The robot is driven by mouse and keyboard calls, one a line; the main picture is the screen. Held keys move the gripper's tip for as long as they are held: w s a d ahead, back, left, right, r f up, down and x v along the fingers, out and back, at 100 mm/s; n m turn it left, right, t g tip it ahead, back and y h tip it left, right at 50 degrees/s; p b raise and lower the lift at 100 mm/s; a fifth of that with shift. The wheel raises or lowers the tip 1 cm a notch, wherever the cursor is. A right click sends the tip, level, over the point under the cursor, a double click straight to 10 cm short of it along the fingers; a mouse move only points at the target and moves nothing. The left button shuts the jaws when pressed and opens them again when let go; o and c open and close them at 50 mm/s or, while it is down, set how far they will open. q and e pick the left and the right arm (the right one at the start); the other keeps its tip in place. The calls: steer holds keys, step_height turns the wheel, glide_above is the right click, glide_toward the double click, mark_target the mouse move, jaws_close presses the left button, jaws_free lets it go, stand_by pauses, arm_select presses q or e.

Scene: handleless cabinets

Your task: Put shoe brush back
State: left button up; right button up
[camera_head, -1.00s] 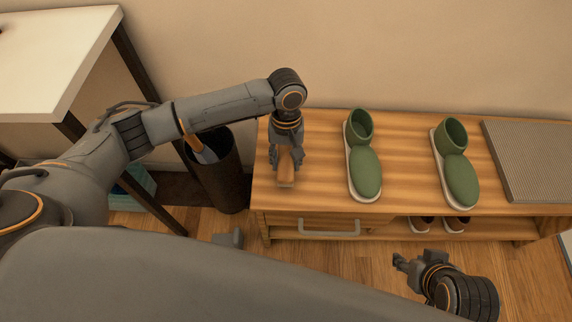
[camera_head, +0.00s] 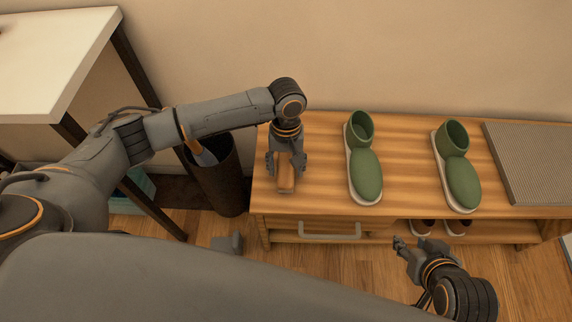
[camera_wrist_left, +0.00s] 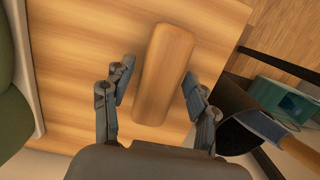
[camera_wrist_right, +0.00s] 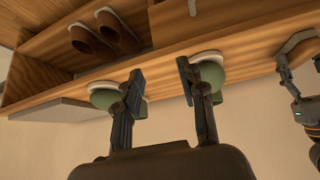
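The shoe brush (camera_head: 286,180), a brown wooden block, lies on the left end of the wooden bench top (camera_head: 320,160). My left gripper (camera_head: 285,163) is low over it with its fingers on either side. In the left wrist view the brush (camera_wrist_left: 165,72) lies between the spread fingers (camera_wrist_left: 157,72), with a gap on both sides. Its underside is hidden. My right gripper (camera_head: 405,247) is in front of the bench, below its top. In the right wrist view its fingers (camera_wrist_right: 159,70) are apart with nothing between them.
Two green shoes (camera_head: 365,175) (camera_head: 462,182) and a grey ribbed mat (camera_head: 530,160) are on the bench top. A drawer handle (camera_head: 330,237) is on its front. Brown shoes (camera_wrist_right: 105,35) sit on the shelf below. A dark bin (camera_head: 222,180) stands left of the bench.

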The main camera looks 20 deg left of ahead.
mark_target(286, 166)
stand_by(0.3)
